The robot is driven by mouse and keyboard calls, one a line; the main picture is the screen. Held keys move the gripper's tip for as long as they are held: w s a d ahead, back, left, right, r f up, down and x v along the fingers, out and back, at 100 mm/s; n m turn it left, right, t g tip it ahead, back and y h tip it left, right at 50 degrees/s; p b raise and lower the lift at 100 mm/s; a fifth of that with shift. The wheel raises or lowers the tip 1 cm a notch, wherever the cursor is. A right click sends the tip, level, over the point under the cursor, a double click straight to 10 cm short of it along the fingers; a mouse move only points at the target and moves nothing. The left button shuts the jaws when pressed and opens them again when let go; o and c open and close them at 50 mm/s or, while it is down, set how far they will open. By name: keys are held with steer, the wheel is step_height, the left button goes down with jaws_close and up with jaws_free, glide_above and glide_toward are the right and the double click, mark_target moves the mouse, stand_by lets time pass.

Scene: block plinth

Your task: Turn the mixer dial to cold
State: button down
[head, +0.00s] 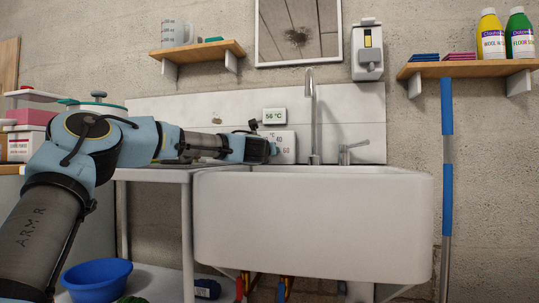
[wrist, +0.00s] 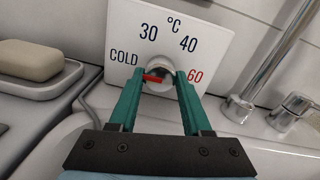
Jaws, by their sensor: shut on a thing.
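The mixer dial (wrist: 159,68) is a round metallic knob with a red pointer on a white panel (wrist: 205,42), marked COLD, 30, 40 and 60 °C. The pointer lies left, roughly toward the COLD side; its exact setting is hard to read. My gripper (wrist: 160,80) has its two green fingers on either side of the dial, shut on it. In the head view my gripper (head: 273,149) reaches the panel (head: 287,143) above the sink's back left, hiding the dial. A small display (head: 274,115) above it appears to read 56 °C.
A white sink (head: 313,225) lies below, with a tall tap (head: 311,100) and a lever (head: 350,150) right of the panel. In the wrist view a soap bar (wrist: 30,60) sits on a dish to the left.

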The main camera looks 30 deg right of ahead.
steer(key=shift+c, duration=1.7)
jaws_free()
steer(key=v, duration=1)
steer(key=shift+s+a, duration=0.25)
steer(key=shift+a, duration=0.05)
